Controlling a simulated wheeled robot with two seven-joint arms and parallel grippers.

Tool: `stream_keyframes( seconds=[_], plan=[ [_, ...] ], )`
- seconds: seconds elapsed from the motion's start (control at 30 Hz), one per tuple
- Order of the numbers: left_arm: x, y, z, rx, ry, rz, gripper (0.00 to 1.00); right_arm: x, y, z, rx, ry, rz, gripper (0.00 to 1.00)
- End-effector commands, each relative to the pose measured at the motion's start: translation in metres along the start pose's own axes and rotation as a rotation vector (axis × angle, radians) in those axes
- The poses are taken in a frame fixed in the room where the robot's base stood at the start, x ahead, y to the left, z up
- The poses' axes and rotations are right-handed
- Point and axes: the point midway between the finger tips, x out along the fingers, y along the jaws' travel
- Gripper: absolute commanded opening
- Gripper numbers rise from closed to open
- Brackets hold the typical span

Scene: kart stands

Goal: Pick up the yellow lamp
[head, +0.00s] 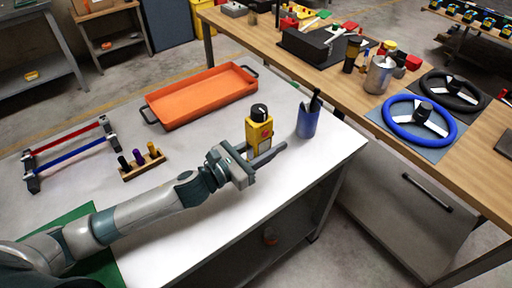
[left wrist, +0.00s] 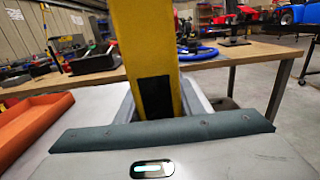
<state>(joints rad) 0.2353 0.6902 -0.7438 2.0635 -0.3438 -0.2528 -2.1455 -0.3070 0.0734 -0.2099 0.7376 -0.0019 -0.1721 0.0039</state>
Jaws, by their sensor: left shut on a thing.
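The yellow lamp (head: 259,131) is a small upright yellow block with a black knob on top, near the right end of the white table. My left gripper (head: 262,155) reaches it from the left, with its fingers on either side of the lamp's lower part, and is shut on it. In the left wrist view the lamp (left wrist: 148,60) rises tall between the fingers, with a dark patch on its face. I cannot tell whether its base still touches the table. My right gripper is not in view.
A blue cup (head: 307,122) with dark tools stands close right of the lamp. An orange tray (head: 200,97) lies behind. A wooden holder (head: 143,166) with several pegs and a rack (head: 68,150) with red and blue bars stand left. A wooden bench (head: 340,85) runs behind right.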

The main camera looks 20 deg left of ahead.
Motion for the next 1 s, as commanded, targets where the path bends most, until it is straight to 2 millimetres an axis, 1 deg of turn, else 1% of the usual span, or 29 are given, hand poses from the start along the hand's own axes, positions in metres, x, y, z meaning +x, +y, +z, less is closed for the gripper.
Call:
stream_keyframes(
  seconds=[0.03, 0.2, 0.4, 0.6, 1.0],
  plan=[
    [0.006, -0.010, 0.009, 0.001, -0.007, -0.004, 0.01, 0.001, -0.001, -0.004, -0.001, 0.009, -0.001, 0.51],
    [0.018, -0.035, 0.025, -0.001, -0.006, -0.004, 0.01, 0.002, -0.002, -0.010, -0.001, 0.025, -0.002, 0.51],
    [0.027, -0.053, 0.037, -0.001, -0.003, -0.001, 0.01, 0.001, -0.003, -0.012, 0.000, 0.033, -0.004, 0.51],
    [0.030, -0.058, 0.040, 0.000, -0.001, 0.001, 0.01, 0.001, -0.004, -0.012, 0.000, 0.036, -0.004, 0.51],
    [0.030, -0.058, 0.040, 0.000, -0.001, 0.000, 0.01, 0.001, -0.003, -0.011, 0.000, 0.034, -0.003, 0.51]
  ],
)
